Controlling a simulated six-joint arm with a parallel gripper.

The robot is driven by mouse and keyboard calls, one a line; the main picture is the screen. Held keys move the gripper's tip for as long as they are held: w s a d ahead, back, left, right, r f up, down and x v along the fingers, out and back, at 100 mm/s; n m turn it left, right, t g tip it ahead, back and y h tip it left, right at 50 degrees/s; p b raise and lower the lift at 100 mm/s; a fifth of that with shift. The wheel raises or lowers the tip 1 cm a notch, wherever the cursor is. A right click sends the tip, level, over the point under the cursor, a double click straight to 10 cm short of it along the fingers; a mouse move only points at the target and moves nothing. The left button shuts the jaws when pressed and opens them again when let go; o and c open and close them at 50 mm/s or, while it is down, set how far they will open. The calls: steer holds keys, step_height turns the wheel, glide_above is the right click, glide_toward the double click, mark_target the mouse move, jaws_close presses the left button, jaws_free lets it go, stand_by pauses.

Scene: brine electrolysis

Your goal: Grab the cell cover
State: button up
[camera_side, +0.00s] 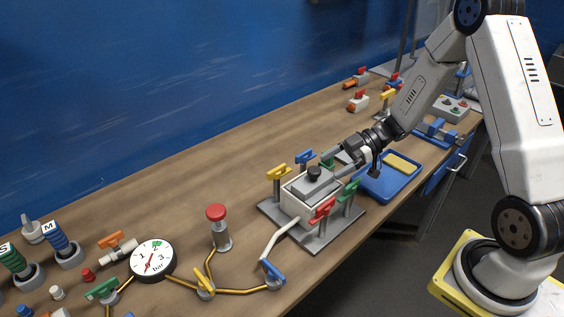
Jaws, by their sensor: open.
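The cell cover (315,185) is a grey block with a black knob (314,172) on top. It sits on the pale cell box (294,203), among posts with yellow, blue, green and red clamps on a grey baseplate (322,241). My gripper (338,163) reaches in from the upper right, just beside the knob. It is open, and its fingers point left and down toward the knob. Whether the fingers touch the knob or the cover cannot be told from this view.
A blue tray (372,189) with a yellow sponge-like block (402,163) lies to the right. A red-topped button post (217,227), a pressure gauge (152,258) and yellow piping with valves stand to the left. The wooden bench (240,150) is clear behind the cell.

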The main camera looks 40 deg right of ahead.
mark_target(319, 172)
steer(key=shift+x, duration=2.35)
steer(key=shift+w+r, duration=0.1)
jaws_close()
